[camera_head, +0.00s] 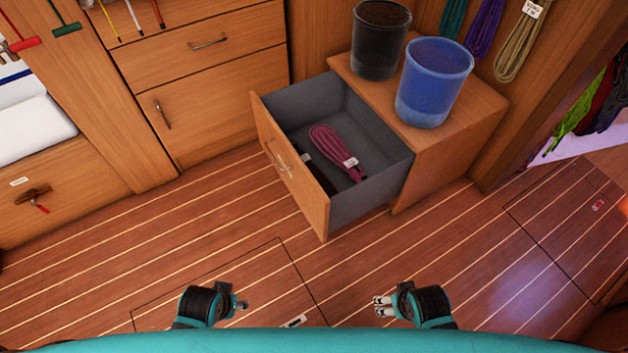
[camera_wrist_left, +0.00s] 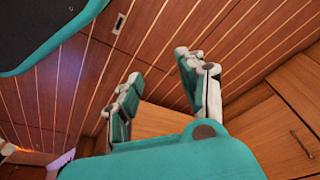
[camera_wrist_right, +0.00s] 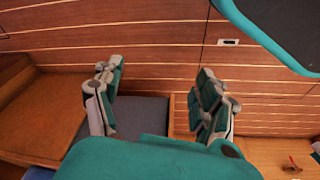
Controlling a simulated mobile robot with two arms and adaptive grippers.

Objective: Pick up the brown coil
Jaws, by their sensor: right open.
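No coil is plainly brown; the nearest in colour is a tan-olive coil (camera_head: 516,42) with a white tag, hanging at the top right in the head view. A magenta coil (camera_head: 335,146) with a white tag lies in the open drawer (camera_head: 376,180). A dark item, partly hidden by the drawer front, lies beside it. My left gripper (camera_head: 243,304) and right gripper (camera_head: 382,306) are low over the floor, well short of the drawer and the hanging coils. In the wrist views, the left fingers (camera_wrist_left: 158,75) and right fingers (camera_wrist_right: 158,92) are apart, with nothing between them.
A black bucket (camera_head: 379,45) and a blue bucket (camera_head: 434,85) stand on the cabinet above the drawer. Teal (camera_head: 453,17) and purple (camera_head: 484,28) coils hang left of the tan one. Green and dark lines (camera_head: 585,115) hang at far right. The floor before the drawer is clear.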

